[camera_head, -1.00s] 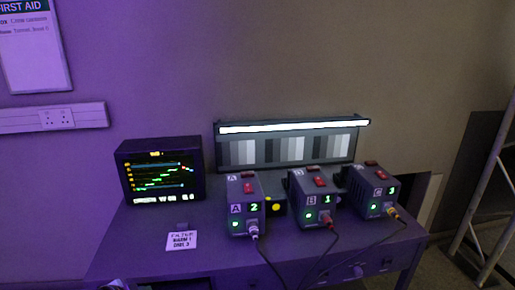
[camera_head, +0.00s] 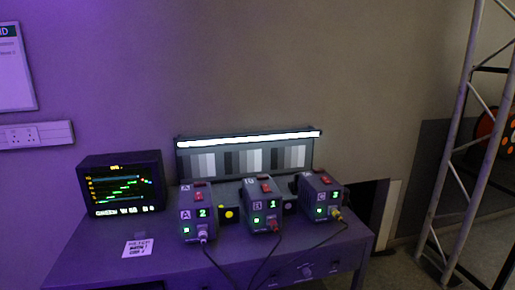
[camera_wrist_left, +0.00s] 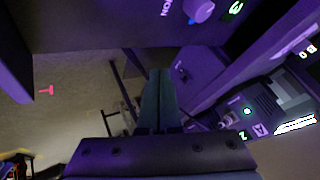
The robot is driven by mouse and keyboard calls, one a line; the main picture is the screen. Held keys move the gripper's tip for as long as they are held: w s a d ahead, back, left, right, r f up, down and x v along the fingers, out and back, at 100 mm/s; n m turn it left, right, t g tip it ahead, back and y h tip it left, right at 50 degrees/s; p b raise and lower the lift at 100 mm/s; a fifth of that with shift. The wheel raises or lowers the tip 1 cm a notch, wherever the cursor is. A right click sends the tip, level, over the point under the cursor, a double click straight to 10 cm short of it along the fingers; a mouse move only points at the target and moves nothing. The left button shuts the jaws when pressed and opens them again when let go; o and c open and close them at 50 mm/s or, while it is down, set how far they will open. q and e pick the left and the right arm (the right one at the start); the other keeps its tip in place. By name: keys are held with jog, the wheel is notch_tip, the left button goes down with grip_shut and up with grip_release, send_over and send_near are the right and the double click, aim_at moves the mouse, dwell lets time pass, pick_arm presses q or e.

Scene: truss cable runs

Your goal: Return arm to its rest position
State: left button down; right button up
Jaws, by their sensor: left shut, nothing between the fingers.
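My left gripper (camera_wrist_left: 159,78) shows in the left wrist view, with its two dark fingers closed together and nothing between them. It points toward the table's front and underside, which appear tilted in that view. Neither gripper shows in the head view. My right gripper is not in view.
The table (camera_head: 85,250) carries a monitor (camera_head: 122,185), a label card (camera_head: 138,248), and boxes A (camera_head: 198,213), B (camera_head: 262,207) and C (camera_head: 322,198) with cables. A light bar (camera_head: 250,139) stands behind. A metal truss (camera_head: 455,140) stands at right; floor between is clear.

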pick_arm(q)
jog(key=s+d+n+g, duration=0.2)
jog(key=s+d+n, duration=0.1)
jog(key=s+d, duration=0.95)
jog(key=s+a+r+n+g+y, duration=0.1)
jog(key=s+a+r+n, duration=0.15)
jog(key=s, duration=0.45)
jog(key=s+a+r+n+g+y, duration=0.1)
jog(key=s+a+r+n, duration=0.2)
jog(key=s, duration=0.4)
jog(key=w+d+f+t+h, duration=0.1)
jog(key=w+d+f+t, duration=0.1)
jog(key=f, duration=0.3)
jog(key=w+d+f+t+p, duration=0.1)
jog(key=w+d+f+t, duration=0.1)
jog(key=f, duration=0.4)
jog(key=shift+w+f+n+t+h, duration=0.25)
jog(key=shift+n+t+h, duration=0.15)
jog(key=shift+t, duration=0.3)
